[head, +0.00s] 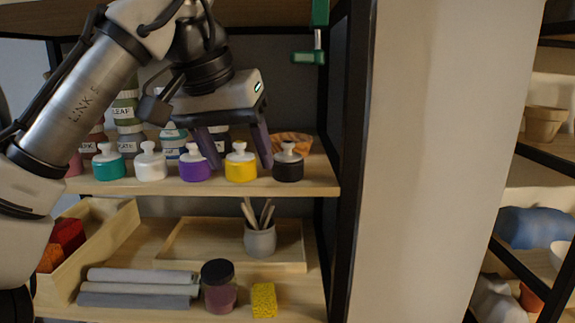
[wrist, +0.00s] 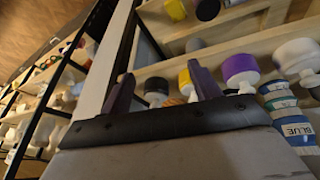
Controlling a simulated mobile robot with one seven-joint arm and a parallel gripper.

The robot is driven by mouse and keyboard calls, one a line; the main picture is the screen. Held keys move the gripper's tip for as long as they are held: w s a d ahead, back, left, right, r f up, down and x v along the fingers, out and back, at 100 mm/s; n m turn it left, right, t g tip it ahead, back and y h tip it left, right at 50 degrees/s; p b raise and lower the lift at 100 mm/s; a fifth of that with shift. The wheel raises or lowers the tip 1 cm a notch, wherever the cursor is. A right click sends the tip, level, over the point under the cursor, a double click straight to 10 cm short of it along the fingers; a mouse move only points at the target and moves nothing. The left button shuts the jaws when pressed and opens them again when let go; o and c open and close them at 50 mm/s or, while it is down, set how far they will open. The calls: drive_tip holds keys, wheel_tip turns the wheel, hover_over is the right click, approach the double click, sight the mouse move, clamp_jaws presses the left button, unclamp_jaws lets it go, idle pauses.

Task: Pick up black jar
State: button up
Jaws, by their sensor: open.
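The black jar (head: 288,170), with a pale knobbed top, stands upright at the right end of a row on the upper shelf. It also shows in the wrist view (wrist: 156,86), between the fingers in the picture and beyond them. My gripper (head: 241,163) is open and empty. In the head view its right finger hangs just left of the black jar, and the yellow jar (head: 241,172) appears between the fingers. My gripper's fingers also show in the wrist view (wrist: 160,72). I cannot tell the exact gap to the jar.
Purple (head: 195,172), white (head: 151,171) and teal (head: 108,170) jars continue the row leftward. Labelled pots (head: 125,110) and an orange-brown bowl (head: 291,142) stand behind. A dark shelf post (head: 352,160) rises to the right. A maroon jar with a black lid (head: 218,288) stands below.

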drive_tip(key=p, duration=0.2)
approach(285, 156)
drive_tip(key=x, duration=0.5)
drive_tip(key=shift+s+a+f, duration=0.1)
drive_tip(key=shift+s+f, duration=0.05)
drive_tip(key=shift+s, duration=0.25)
drive_tip(key=shift+w+p+x, duration=0.15)
drive_tip(key=shift+p+x, duration=0.2)
drive_tip(key=shift+x, duration=1.05)
drive_tip(key=shift+w+p+x, duration=0.1)
drive_tip(key=shift+p+x, duration=0.2)
drive_tip(key=shift+x, duration=1.05)
drive_tip(key=c, duration=0.9)
